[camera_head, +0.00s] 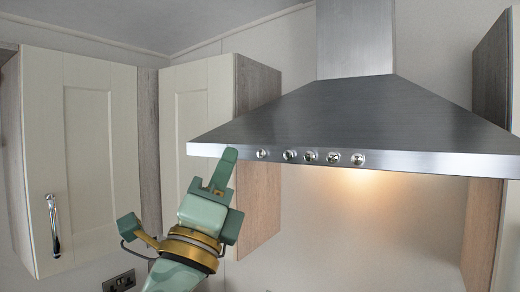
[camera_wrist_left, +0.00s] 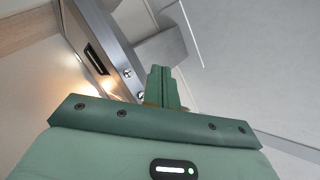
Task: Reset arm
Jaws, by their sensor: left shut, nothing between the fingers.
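My left gripper (camera_head: 224,168) is raised in front of the wall cabinets, just below and left of the range hood's left corner in the head view. It points upward and its fingers are together, with nothing held. In the left wrist view the closed green fingers (camera_wrist_left: 162,88) show past the gripper's body, with nothing between them. My right gripper does not show in either view.
A steel range hood (camera_head: 340,125) with several knobs hangs at the right, its lamp lit. Cream wall cabinets stand at the left (camera_head: 85,150) and middle (camera_head: 190,105). The left one has a metal handle (camera_head: 53,225). A socket (camera_head: 119,281) is low on the wall.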

